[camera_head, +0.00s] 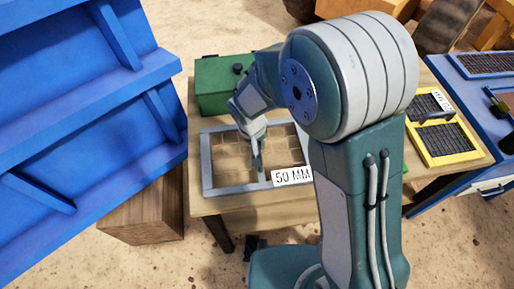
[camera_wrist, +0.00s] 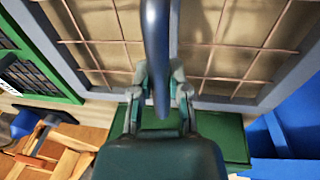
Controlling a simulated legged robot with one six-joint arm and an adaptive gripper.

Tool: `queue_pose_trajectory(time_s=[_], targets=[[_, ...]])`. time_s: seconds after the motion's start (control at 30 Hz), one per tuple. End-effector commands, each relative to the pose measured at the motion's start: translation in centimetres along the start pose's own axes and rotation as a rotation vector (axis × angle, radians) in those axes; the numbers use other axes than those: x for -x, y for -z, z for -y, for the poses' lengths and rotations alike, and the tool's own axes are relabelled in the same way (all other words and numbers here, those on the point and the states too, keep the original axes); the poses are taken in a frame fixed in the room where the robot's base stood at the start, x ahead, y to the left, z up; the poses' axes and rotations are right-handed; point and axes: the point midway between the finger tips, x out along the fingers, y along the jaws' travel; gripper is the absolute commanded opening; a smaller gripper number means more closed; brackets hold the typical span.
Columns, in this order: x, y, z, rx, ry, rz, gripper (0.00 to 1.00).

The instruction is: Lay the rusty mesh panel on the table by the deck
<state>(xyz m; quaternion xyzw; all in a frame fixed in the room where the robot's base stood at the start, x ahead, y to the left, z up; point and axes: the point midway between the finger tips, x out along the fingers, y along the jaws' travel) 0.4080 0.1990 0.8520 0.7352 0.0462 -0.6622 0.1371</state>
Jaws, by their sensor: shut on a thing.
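The rusty mesh panel (camera_head: 207,165) has a grey frame, thin rust-brown wires and a white "50 MM" tag (camera_head: 292,177). It lies flat over the wooden table (camera_head: 212,205) beside the large blue structure (camera_head: 90,130), perhaps the deck. My gripper (camera_head: 258,165) points down at the panel's middle bar. In the wrist view, my gripper (camera_wrist: 159,97) is shut on that bar (camera_wrist: 155,45), with mesh on both sides. I cannot tell whether the panel touches the tabletop. My arm hides its right part in the head view.
A green box (camera_head: 225,85) stands just behind the panel. A green-framed panel (camera_wrist: 62,90) lies close beside it in the wrist view. A yellow-framed panel (camera_head: 455,155) lies further right. A blue bench (camera_head: 485,100) stands at the far right. A wooden block (camera_head: 145,215) stands left of the table.

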Motion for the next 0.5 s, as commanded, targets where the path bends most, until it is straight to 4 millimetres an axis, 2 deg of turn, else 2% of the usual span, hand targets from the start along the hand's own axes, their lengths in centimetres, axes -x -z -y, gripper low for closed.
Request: queue_pose_trajectory(time_s=[0.1, 0.2, 0.5], targets=[[-1.7, -0.1, 0.2, 0.002, -0.003, 0.003, 0.00], [-2.5, -0.2, 0.4, 0.000, -0.002, 0.001, 0.00], [-2.7, -0.2, 0.3, 0.000, -0.001, -0.001, 0.00]])
